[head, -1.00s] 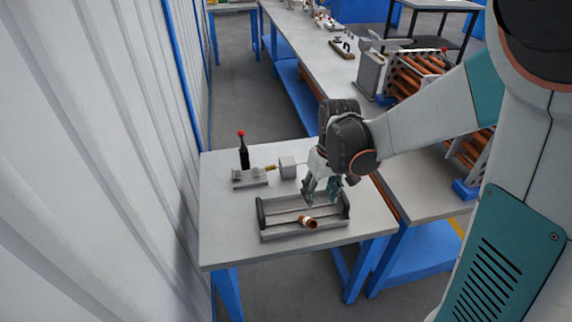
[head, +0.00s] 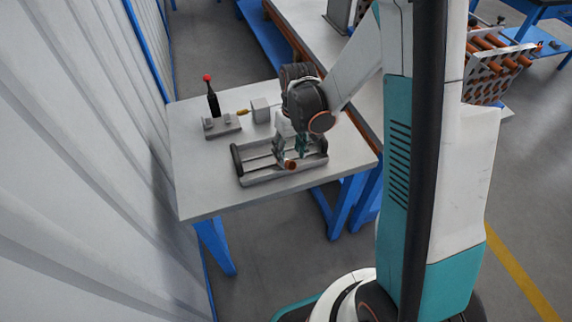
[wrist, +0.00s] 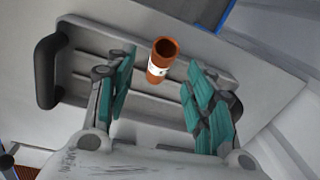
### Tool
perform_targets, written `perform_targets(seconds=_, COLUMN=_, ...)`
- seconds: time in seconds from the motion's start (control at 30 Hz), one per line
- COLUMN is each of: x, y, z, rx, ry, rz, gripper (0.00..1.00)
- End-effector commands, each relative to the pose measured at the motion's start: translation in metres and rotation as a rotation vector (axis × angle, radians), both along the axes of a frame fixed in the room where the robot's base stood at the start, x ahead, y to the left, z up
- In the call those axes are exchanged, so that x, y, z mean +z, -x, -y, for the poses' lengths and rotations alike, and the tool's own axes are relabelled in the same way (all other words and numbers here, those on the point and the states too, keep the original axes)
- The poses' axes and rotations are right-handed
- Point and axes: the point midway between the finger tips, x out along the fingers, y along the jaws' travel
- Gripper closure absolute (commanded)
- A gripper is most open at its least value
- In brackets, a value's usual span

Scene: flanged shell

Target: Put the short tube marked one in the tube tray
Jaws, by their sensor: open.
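The short tube (wrist: 160,62) is copper-coloured with a white label band; the marking on it is too small to read. It lies in the grey tube tray (wrist: 75,65), which has dark end handles. In the head view the tube (head: 291,164) shows at the front of the tray (head: 262,178), partly beside my fingers. My gripper (wrist: 160,95) is open, its teal fingers apart over the tray with the tube between and just beyond their tips. In the head view my gripper (head: 290,148) hangs over the tray. Contact with the tube cannot be told.
A fixture with a red-topped black lever (head: 213,100) and a small grey block (head: 260,110) stand behind the tray on the grey table (head: 205,190). A corrugated wall is at the left. A rack of copper tubes (head: 490,62) stands at the upper right.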

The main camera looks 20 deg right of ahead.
Motion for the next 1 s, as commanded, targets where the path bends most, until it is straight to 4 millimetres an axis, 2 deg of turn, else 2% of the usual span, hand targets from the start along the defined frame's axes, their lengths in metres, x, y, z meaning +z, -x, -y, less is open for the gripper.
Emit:
perform_targets(seconds=0.33, x=-0.046, y=-0.006, z=-0.006, rx=0.001, ry=0.0, rz=0.0, gripper=0.51)
perform_targets(seconds=0.6, x=-0.048, y=-0.006, z=-0.006, rx=0.0, ry=0.0, rz=0.0, gripper=0.51)
perform_targets(seconds=0.67, x=-0.048, y=-0.006, z=-0.006, rx=0.0, ry=0.0, rz=0.0, gripper=0.63)
perform_targets(seconds=0.83, x=-0.048, y=-0.006, z=-0.006, rx=0.0, ry=0.0, rz=0.0, gripper=1.0)
perform_targets(seconds=1.0, x=-0.048, y=-0.006, z=-0.006, rx=0.0, ry=0.0, rz=0.0, gripper=1.0)
